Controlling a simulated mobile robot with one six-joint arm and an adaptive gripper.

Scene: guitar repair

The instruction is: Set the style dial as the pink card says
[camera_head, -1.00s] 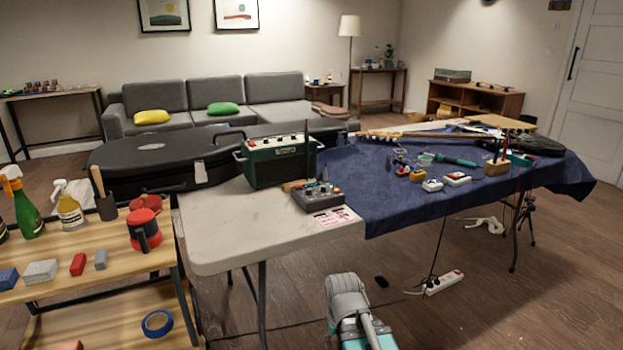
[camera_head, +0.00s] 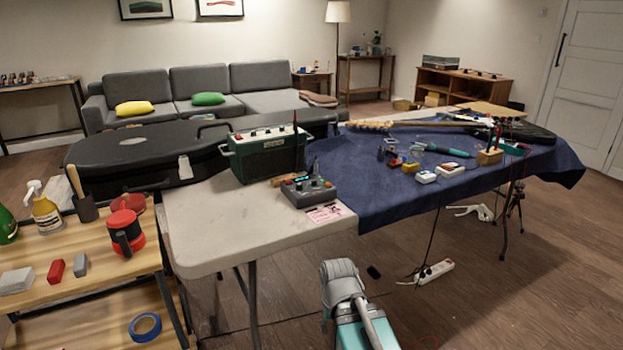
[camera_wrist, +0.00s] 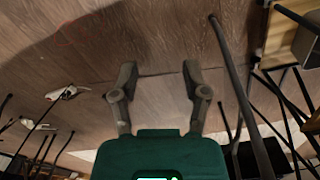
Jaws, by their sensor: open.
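A pink card (camera_head: 324,213) lies on the white table, at the front edge of a grey box with knobs (camera_head: 308,190). The writing on the card is too small to read. A green amplifier-like box (camera_head: 266,154) with a row of knobs on top stands just behind. I cannot tell which knob is the style dial. My gripper (camera_wrist: 160,78) shows in the wrist view, open and empty, with bare wooden floor beyond its fingers. It is apart from the table things. In the head view only part of my arm shows, low in front of the table.
The white table (camera_head: 200,225) has bare top at its front left. A blue cloth (camera_head: 400,198) on the right holds small pedals and a guitar. A wooden bench (camera_head: 75,262) with bottles stands at left. A power strip (camera_head: 434,271) lies on the floor.

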